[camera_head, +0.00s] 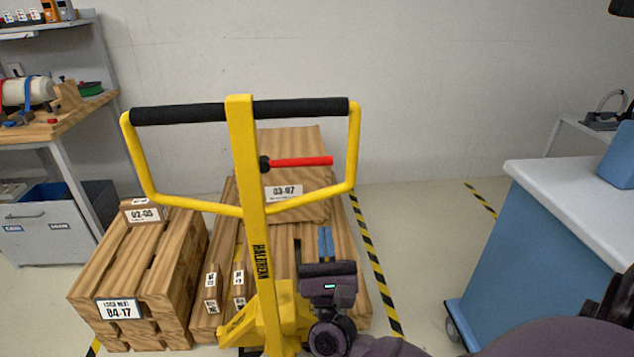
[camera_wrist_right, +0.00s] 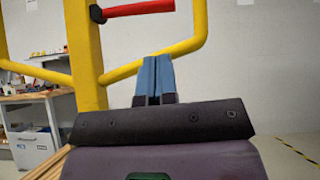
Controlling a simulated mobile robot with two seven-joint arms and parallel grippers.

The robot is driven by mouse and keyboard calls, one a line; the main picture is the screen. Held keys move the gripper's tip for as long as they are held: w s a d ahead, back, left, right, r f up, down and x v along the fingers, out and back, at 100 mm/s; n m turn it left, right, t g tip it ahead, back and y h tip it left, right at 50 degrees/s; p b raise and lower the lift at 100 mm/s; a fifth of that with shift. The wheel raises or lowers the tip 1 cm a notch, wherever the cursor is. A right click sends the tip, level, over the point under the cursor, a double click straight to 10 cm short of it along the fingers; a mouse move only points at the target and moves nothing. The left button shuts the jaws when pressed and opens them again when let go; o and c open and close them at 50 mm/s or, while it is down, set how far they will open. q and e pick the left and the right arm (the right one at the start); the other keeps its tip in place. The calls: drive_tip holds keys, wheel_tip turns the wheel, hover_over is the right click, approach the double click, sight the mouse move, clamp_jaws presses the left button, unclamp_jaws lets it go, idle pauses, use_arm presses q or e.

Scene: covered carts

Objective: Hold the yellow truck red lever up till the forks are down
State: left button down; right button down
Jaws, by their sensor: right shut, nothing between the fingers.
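The yellow truck (camera_head: 243,150) stands in front of me, its loop handle with black grips upright. The red lever (camera_head: 302,161) sticks out to the right from a black pivot on the mast, inside the loop, roughly level. The red lever (camera_wrist_right: 138,9) also shows at the top of the right wrist view. My right gripper (camera_head: 325,243) is below the lever and the loop's lower bar, apart from both. The forks are hidden under the wooden load. My left gripper is not in view.
Wooden crates (camera_head: 140,265) stand at the left, and another wooden box (camera_head: 300,145) sits on the load behind the mast. A blue cart with a pale top (camera_head: 570,200) is at the right. A workbench (camera_head: 60,130) is at the far left. Striped floor tape (camera_head: 376,265) runs beside the load.

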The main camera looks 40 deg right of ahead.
sight(302, 162)
drive_tip(key=shift+s+m, duration=0.1)
drive_tip(key=shift+m, duration=0.5)
drive_tip(key=shift+r, duration=0.15)
